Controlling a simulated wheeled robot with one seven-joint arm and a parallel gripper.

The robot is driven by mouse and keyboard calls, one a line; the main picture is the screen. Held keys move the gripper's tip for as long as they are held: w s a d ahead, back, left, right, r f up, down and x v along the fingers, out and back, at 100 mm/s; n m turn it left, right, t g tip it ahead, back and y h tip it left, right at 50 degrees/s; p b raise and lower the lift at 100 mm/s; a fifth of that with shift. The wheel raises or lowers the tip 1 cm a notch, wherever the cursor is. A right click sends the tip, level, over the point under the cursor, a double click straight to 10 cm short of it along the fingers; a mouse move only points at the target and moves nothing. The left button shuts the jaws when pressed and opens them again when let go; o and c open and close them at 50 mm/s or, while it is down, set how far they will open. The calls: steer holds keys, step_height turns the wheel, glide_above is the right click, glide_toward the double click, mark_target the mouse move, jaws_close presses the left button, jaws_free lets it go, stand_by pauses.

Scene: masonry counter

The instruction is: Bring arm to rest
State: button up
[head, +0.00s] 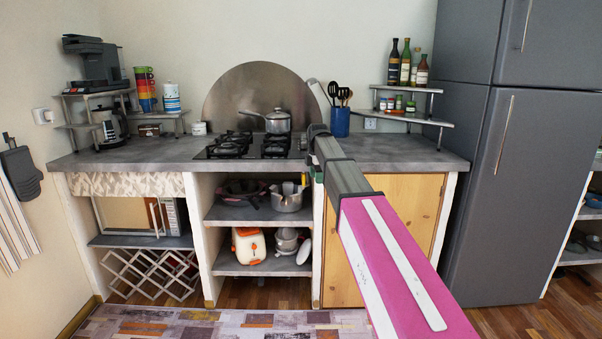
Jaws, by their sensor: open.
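My arm reaches from the lower right of the head view up toward the counter (130,153). It has a pink and white link and a grey link with dark bands. My gripper (317,172) is at the far end, in front of the counter's front edge, right of the stove. It is small in the picture and partly hidden by the arm, and its jaws are open. I see nothing held in it.
A pot (277,122) stands on the gas hob (231,145). A blue utensil holder (340,122) stands close behind my arm. Open shelves (250,213) and a wooden door (412,205) are below. A grey fridge (520,180) stands at right.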

steer(key=s+d+f+m, duration=0.4)
steer(key=s+f+m, duration=0.3)
steer(key=s+f, duration=0.3)
steer(key=s+d+f+m, duration=0.4)
steer(key=s+f+m, duration=0.3)
steer(key=s+f, duration=0.4)
steer(key=s+d+f+m, duration=0.4)
steer(key=s+f+m, duration=0.3)
steer(key=s+f, duration=0.3)
steer(key=shift+s+d+f, duration=0.25)
steer(key=shift+s, duration=0.7)
jaws_close()
